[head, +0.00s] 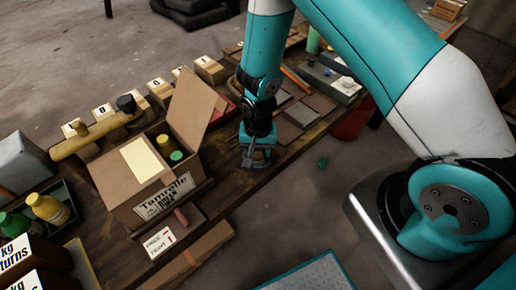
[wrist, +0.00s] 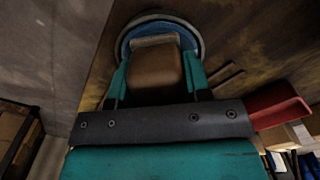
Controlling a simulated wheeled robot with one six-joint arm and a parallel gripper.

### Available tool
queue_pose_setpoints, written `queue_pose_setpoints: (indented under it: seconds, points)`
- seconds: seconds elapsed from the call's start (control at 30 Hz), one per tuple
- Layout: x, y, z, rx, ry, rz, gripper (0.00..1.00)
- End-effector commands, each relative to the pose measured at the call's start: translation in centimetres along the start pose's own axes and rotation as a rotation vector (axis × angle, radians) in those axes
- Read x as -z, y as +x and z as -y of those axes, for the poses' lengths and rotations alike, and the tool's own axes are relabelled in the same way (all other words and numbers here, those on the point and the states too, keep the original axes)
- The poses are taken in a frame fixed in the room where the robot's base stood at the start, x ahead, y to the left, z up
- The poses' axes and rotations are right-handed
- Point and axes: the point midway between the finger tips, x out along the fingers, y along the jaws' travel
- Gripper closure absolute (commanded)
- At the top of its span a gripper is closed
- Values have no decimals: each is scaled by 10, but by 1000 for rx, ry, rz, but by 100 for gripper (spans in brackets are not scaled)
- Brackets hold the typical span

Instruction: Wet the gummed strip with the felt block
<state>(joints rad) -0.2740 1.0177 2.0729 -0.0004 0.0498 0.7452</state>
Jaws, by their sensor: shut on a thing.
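My gripper (head: 256,155) is low at the table's near edge, right of the open carton. In the wrist view its teal fingers (wrist: 155,75) are shut on a brown block (wrist: 155,68) with a greyish felt-like end (wrist: 154,41). That end is over or in a round blue dish with a grey rim (wrist: 199,42); I cannot tell whether it touches the bottom. A pale yellow patch (head: 145,160) lies on a flap of the open carton (head: 130,197); I cannot tell whether it is the gummed strip.
Bottles with yellow and green caps (head: 170,150) stand in the carton. A tray with bottles (head: 48,208) is at the left. Small numbered boxes (head: 160,90) line the table's back. A red object (wrist: 280,105) is right of my gripper in the wrist view.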

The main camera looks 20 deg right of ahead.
Motion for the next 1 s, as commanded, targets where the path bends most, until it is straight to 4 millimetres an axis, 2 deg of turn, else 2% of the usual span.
queue_pose_setpoints:
  seconds: [0.27,1.0]
  points:
    - [-1,-2,-1,-1,0,2,75]
    - [0,-66,0,-1,0,1,75]
